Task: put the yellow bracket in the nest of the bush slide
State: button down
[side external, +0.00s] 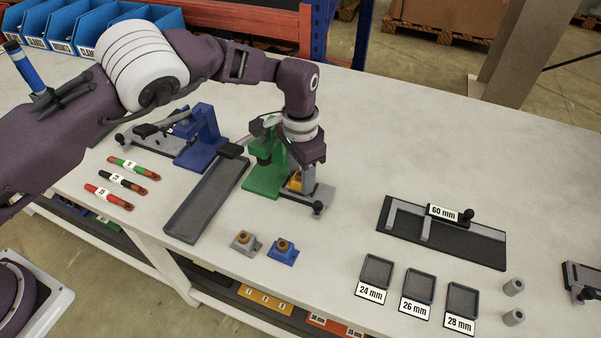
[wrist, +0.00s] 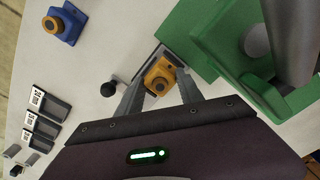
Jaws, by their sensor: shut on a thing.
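The yellow bracket (side external: 294,183) is between the fingers of my gripper (side external: 303,184), at the front of the green press. In the wrist view the yellow bracket (wrist: 160,75) shows its round boss facing up, and my gripper (wrist: 160,86) is shut on it with a finger on each side. The bush slide (side external: 301,200) is the grey plate running out from the green press (side external: 262,178), with a black knob (side external: 318,208) at its outer end. The bracket is over the slide; its nest is hidden, and I cannot tell whether the bracket touches it.
A grey bracket (side external: 245,242) and a blue bracket (side external: 281,251) stand in front on the table. A long grey tray (side external: 207,200) lies left of the green press, with a blue press (side external: 203,137) beyond. Small labelled trays (side external: 375,272) and a 60 mm gauge (side external: 443,236) are right.

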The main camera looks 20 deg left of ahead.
aim_at(300, 174)
jog(key=c, duration=0.8)
grip_release()
jog(key=shift+o, duration=0.2)
notch_tip(300, 174, up, 12)
jog(key=shift+r, duration=0.1)
